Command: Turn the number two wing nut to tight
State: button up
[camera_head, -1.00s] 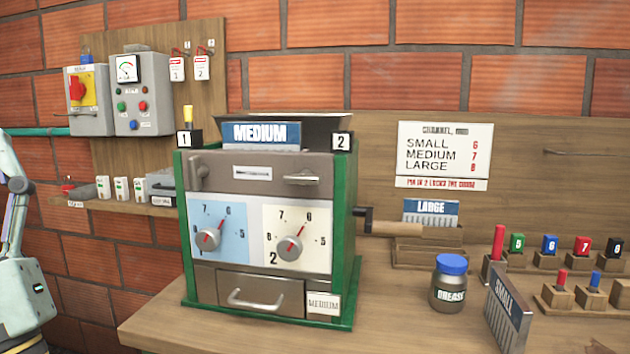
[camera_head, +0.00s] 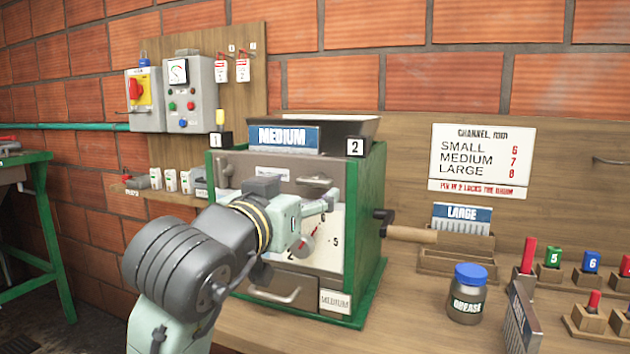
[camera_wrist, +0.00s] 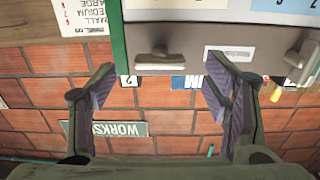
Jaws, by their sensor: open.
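The number two wing nut (camera_head: 314,181) is a grey metal bar at the upper right of the machine's front panel, below the "2" plate (camera_head: 355,146). Its wings lie roughly horizontal. In the wrist view, upside down, the wing nut (camera_wrist: 160,60) shows between and beyond the fingertips. My gripper (camera_wrist: 160,78) is open and empty, one finger at either side of the nut in that view; I cannot tell the remaining distance. In the head view my gripper (camera_head: 322,203) is in front of the panel, just below the nut, and my arm hides the left dial.
The number one wing nut (camera_head: 227,170) is at the panel's upper left, partly behind my arm. The right dial (camera_head: 305,246), the drawer handle (camera_head: 278,294) and the crank (camera_head: 410,234) are close by. A grease jar (camera_head: 467,294) stands on the bench at right.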

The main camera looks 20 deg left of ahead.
aim_at(312, 186)
jog(key=w, duration=0.5)
jog(key=shift+w+d+p, duration=0.1)
jog(key=shift+w+p, duration=0.1)
jog(key=shift+p, duration=0.2)
jog(key=shift+c, duration=0.5)
jog(key=c, duration=1.1)
